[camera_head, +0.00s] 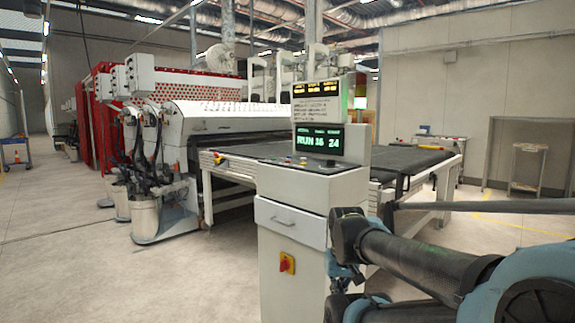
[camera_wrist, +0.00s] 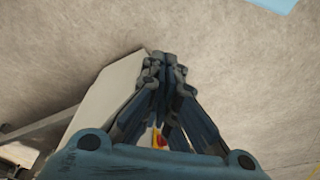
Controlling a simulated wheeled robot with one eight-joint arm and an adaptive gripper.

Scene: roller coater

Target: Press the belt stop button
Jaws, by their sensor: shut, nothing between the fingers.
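A white control console (camera_head: 293,270) stands in front of the machine in the head view. Its dark top panel carries small coloured buttons, including a red one (camera_head: 303,162); I cannot tell which is the belt stop button. A red and yellow switch (camera_head: 287,263) sits on the console's front, below a drawer. The screen (camera_head: 319,141) above the panel reads RUN 16 24. In the wrist view my gripper (camera_wrist: 166,62) is shut and empty, with a pale box-like body (camera_wrist: 103,93) behind it to the left. A small red and yellow patch (camera_wrist: 159,139) shows between the finger links.
The conveyor machine (camera_head: 215,125) runs behind the console, with metal buckets (camera_head: 152,219) at its left. A table frame (camera_head: 425,205) lies behind my arm at the right.

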